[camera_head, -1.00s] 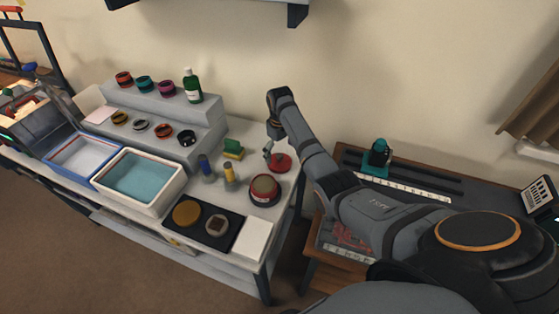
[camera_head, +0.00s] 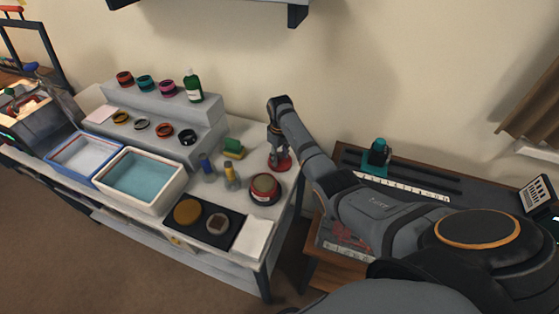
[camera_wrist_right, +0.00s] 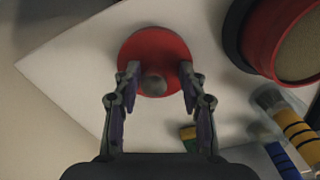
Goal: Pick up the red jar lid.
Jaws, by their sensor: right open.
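The red jar lid (camera_head: 281,163) lies flat on the white worktable, near its right back edge. In the right wrist view the lid (camera_wrist_right: 153,48) is a red disc with a grey round knob (camera_wrist_right: 154,85) in front of its centre. My right gripper (camera_head: 277,158) points down over the lid and hides part of it. In the wrist view its open fingers (camera_wrist_right: 157,80) stand on either side of the knob, above the lid. Whether the fingertips touch the lid cannot be told. My left gripper is not in view.
A round red-sided jar (camera_head: 265,188) stands just in front of the lid. A black mat (camera_head: 203,236) and a white pad (camera_head: 253,238) lie further forward.

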